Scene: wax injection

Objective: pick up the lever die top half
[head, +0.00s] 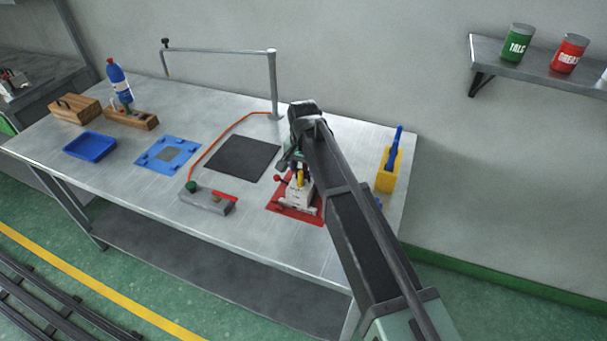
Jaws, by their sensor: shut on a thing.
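The lever die is a small pale grey block (300,196) on a red mat (288,211) towards the table's right front. A yellow part and a red knob (280,179) show at its upper side. My gripper (296,172) is at the top of the die, shut on its top half. My arm covers the right side of the die and much of the gripper, so the fingertips are hard to make out. I cannot tell whether the top half is apart from the lower part.
A grey block with a green knob (207,201) lies left of the red mat. A black mat (235,158) lies behind it, and a blue mat (167,154) further left. A yellow holder (388,171) stands right. A post with a boom (273,85) rises behind.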

